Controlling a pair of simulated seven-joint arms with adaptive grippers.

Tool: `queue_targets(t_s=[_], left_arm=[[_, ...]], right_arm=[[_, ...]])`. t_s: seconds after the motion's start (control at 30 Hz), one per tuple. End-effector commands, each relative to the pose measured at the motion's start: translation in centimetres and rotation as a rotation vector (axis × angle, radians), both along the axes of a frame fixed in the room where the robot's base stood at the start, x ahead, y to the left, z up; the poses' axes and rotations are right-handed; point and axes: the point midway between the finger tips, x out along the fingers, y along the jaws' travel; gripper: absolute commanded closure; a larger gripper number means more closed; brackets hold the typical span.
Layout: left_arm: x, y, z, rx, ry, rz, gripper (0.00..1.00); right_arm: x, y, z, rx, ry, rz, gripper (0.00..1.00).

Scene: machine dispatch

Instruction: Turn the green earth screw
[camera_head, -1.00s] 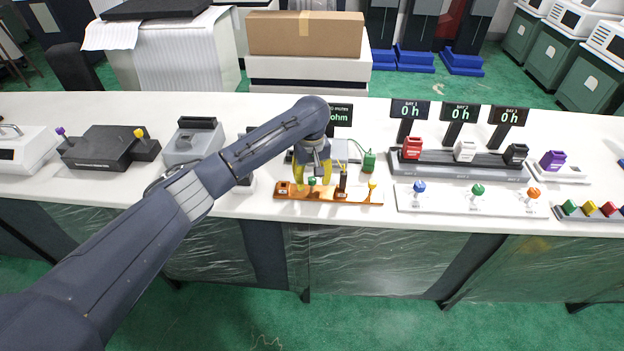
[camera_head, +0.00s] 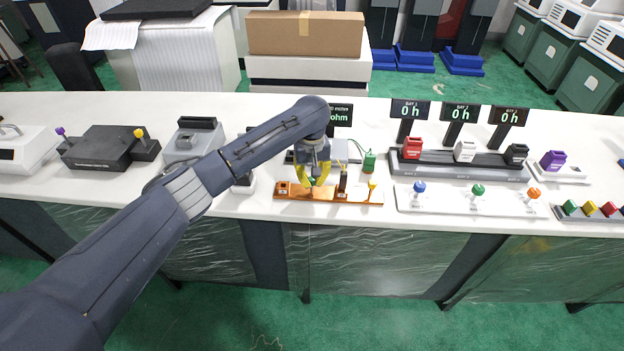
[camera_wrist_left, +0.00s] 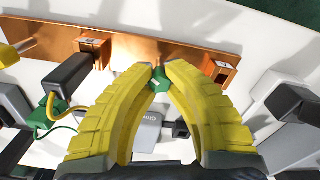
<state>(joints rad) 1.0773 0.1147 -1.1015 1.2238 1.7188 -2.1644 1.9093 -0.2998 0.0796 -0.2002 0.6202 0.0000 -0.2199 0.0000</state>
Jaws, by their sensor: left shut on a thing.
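The green earth screw (camera_head: 312,182) stands on an orange-copper bar (camera_head: 359,199) near the front edge of the bench. My left gripper (camera_head: 315,180) points down over it. In the left wrist view the two yellow fingers (camera_wrist_left: 160,76) are shut on the green screw head (camera_wrist_left: 160,84), which shows between their tips. The copper bar (camera_wrist_left: 130,44) runs behind the fingertips in that view. The screw's shaft is hidden. My right gripper is in neither view.
A black upright piece (camera_head: 343,181) and a yellow-topped peg (camera_head: 373,184) stand close right of the gripper. A green block (camera_head: 369,161) with a wire sits behind. A white panel with coloured knobs (camera_head: 440,203) lies further right.

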Motion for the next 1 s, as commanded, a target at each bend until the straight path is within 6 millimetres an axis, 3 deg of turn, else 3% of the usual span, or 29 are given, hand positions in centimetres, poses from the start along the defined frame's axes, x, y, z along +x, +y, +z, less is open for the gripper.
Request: queue_targets(t_s=[1.0], left_arm=[[-0.08, 0.09, -0.1, -0.001, 0.004, -0.929, 1.0]], right_arm=[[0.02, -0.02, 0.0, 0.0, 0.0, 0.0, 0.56]])
